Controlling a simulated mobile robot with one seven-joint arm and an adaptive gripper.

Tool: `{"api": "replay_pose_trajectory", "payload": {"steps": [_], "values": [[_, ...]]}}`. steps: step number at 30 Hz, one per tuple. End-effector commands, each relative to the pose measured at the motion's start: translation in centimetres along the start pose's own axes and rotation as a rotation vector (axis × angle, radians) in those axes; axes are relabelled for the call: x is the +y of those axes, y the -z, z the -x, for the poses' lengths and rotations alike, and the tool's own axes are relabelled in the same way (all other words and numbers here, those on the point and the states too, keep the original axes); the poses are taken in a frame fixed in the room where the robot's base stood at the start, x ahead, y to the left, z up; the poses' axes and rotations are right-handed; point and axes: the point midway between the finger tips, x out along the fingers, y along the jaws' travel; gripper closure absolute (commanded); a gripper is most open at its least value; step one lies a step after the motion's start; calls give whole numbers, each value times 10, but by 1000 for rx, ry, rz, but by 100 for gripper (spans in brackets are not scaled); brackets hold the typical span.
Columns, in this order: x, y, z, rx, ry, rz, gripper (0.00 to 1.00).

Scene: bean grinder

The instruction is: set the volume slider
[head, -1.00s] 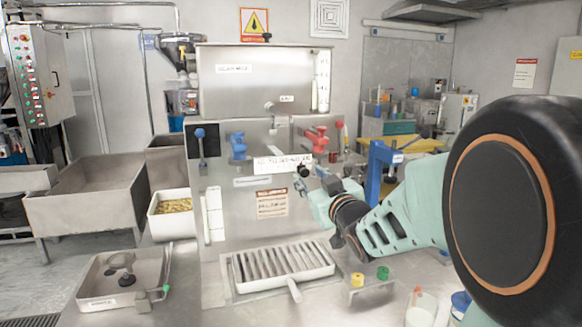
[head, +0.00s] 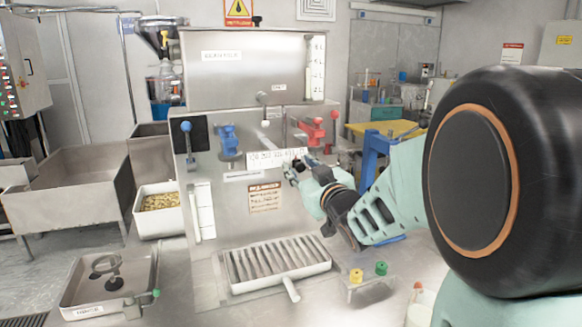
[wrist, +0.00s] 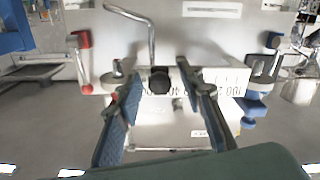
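The steel machine (head: 253,75) has a white scale strip (head: 262,160) with printed numbers on its front panel. In the wrist view the strip (wrist: 222,81) appears upside down. A round black knob (wrist: 159,80) stands in front of the strip there, likely the slider's handle. My gripper (head: 293,168) is at the strip's right part in the head view and covers the knob. In the wrist view my gripper (wrist: 157,74) is open, with one finger on each side of the knob. Gaps show on both sides. I cannot tell whether the fingertips reach past it.
A blue lever (head: 229,141) and a red lever (head: 312,132) flank the strip. A bent metal rod (wrist: 150,38) juts out close to the knob. A slatted drip tray (head: 277,262) and a stand with yellow and green knobs (head: 369,285) are below.

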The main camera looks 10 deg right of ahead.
Motion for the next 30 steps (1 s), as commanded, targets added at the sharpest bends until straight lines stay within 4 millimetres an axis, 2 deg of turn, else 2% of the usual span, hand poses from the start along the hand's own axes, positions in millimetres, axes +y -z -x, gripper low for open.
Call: {"api": "replay_pose_trajectory", "payload": {"steps": [1,9,20,27,30], "values": [[0,0,0,0,0,0,71],[0,0,0,0,0,0,100],[-4,1,0,3,0,1,100],[-44,8,-1,10,4,2,100],[-54,12,-1,8,2,2,100]]}}
